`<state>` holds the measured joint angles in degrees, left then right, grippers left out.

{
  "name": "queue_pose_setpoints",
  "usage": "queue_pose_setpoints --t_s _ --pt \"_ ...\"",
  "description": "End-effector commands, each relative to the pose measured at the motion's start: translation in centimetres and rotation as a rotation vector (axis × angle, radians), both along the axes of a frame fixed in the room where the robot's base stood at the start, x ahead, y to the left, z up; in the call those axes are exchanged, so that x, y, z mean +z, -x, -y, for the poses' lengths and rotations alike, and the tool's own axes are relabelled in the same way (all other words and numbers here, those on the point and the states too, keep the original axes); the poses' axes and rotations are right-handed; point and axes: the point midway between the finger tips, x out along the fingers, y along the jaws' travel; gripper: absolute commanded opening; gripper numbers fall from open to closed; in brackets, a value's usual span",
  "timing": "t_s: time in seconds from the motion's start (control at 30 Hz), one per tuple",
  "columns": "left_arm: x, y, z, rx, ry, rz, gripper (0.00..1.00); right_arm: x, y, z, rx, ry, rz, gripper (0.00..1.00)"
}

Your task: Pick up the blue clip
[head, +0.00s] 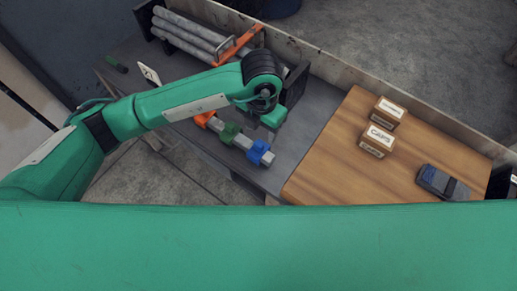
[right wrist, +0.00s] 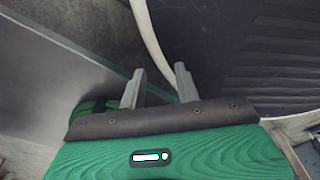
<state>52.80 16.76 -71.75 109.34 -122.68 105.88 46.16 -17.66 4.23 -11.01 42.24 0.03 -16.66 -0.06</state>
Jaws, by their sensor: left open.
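The blue clip (head: 259,152) sits on a pale square bar (head: 243,142), near the bar's lower-right end. A green clip (head: 230,132) and an orange clip (head: 204,119) sit farther up-left on the same bar. My left gripper (head: 272,118) is just above and right of the blue clip in the head view, with a visible gap between them. It is open; its fingertips are mostly hidden under the wrist. My right gripper (right wrist: 160,84) shows in the right wrist view with its two grey fingers apart and nothing between them.
Grey pipes (head: 188,38) and an orange-handled tool (head: 236,44) lie in a rack at the back. Two cardboard boxes (head: 378,140) and a grey-blue item (head: 442,183) rest on a wooden board (head: 335,150). A raised ledge (head: 330,68) runs behind.

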Motion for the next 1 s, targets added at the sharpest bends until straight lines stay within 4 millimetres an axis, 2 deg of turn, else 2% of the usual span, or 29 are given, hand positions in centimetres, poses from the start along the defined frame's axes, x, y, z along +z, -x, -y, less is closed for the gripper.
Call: queue_pose_setpoints --t_s 0.13,0.3,0.47,0.57,0.7,0.97,1.0 --pt "-2.4 0.1 0.0 0.000 0.000 -0.004 0.53 0.1 1.2 0.6 0.002 0.007 -0.015 0.33" --pt "-3.7 0.0 0.0 0.000 0.002 -0.003 0.53 0.0 2.2 1.3 0.006 0.014 -0.025 0.33" --pt "-5.3 -0.1 -0.4 0.001 -0.001 -0.006 0.53 0.8 2.6 1.8 0.008 0.018 -0.024 0.33" --pt "-6.9 -0.2 -0.7 0.001 -0.001 -0.006 0.53 0.8 4.5 1.5 0.011 0.015 -0.043 0.33" --pt "-8.5 -0.3 -0.6 0.000 0.002 -0.004 0.53 0.9 4.3 1.4 0.010 0.013 -0.039 0.33" --pt "-9.0 -0.3 -0.5 -0.002 0.003 -0.001 0.53 0.9 4.3 1.4 0.009 0.013 -0.038 0.33" --pt "-9.0 -0.3 -0.5 -0.002 0.003 -0.001 0.49 0.9 4.3 1.4 0.009 0.013 -0.038 0.33"
